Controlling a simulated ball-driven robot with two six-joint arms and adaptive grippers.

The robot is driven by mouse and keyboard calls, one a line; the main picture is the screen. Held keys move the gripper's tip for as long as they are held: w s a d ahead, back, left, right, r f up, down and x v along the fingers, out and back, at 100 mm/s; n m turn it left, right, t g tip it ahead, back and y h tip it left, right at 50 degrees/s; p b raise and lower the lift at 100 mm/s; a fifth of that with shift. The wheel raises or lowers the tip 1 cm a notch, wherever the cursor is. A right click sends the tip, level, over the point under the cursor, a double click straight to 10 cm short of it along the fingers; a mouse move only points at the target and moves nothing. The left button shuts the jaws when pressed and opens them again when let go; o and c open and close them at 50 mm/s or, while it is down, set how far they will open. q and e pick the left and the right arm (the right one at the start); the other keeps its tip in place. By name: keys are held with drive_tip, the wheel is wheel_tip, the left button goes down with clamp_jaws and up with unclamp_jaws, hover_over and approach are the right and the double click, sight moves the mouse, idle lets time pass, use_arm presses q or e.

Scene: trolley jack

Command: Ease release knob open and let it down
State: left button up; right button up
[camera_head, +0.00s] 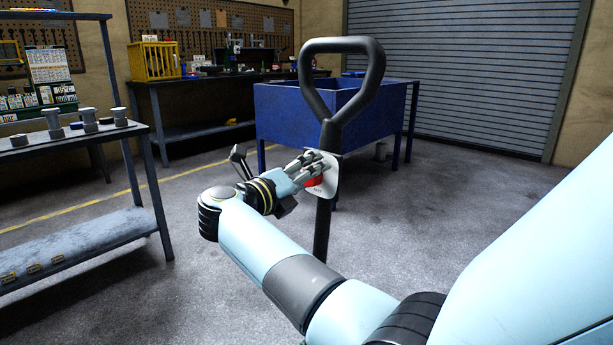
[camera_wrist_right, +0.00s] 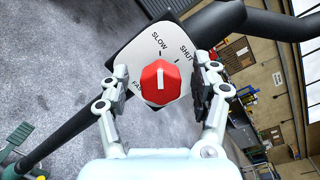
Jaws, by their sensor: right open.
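The red release knob (camera_wrist_right: 160,84) sits on a pale plate (camera_wrist_right: 137,52) marked SLOW, SHUT and a partly hidden word starting FA. The knob's white line points roughly toward SLOW. In the head view, the plate (camera_head: 331,178) is on the jack's dark upright handle (camera_head: 322,225), and the knob (camera_head: 314,182) shows partly behind the fingers. My right gripper (camera_head: 313,167) is open, its fingers on either side of the knob; in the wrist view, gaps show between fingers and knob. My left gripper is out of view.
The handle's loop grip (camera_head: 376,75) rises above the plate. A blue bin bench (camera_head: 285,120) stands behind it. A workbench (camera_head: 75,133) with grey parts is at left. A yellow crate (camera_head: 154,61) sits on the back bench. The floor around the handle is clear.

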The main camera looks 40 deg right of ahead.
wheel_tip(320, 180, up, 10)
idle(0.6)
